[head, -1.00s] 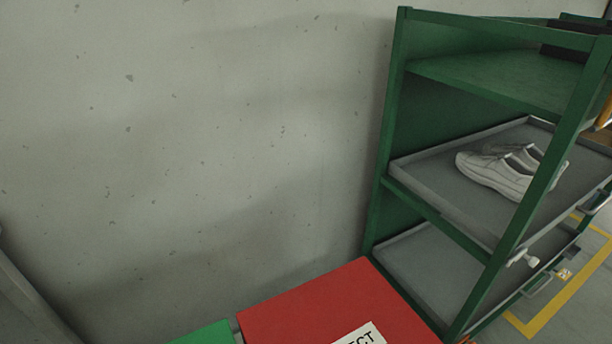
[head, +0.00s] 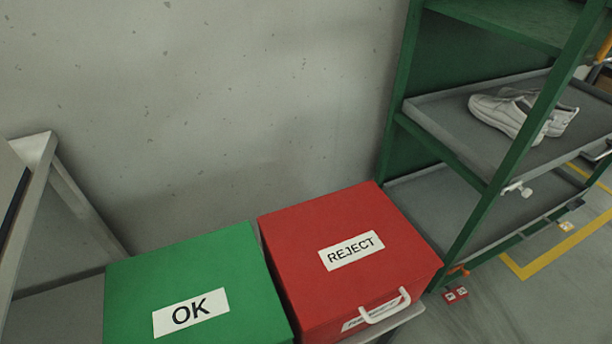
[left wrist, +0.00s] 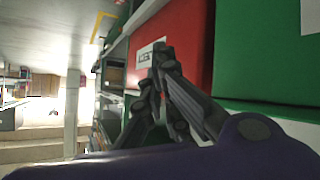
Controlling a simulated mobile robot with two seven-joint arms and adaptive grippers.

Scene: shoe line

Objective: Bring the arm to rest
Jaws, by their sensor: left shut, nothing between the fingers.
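My left gripper (left wrist: 160,62) shows in the left wrist view, its dark fingers shut with nothing between them. It is in front of the red box, apart from it as far as I can tell. Neither gripper shows in the head view. The red box (head: 320,225) is marked REJECT and has a white handle on its front. The green box (head: 225,270) is marked OK and stands to its left. Both boxes have closed tops.
A green rack (head: 480,205) stands at the right, with a pair of white shoes (head: 500,112) on its grey tray (head: 440,125). A grey frame (head: 75,190) stands at the left. Small red blocks (head: 455,294) lie on the floor by the rack. A concrete wall (head: 230,100) closes the back.

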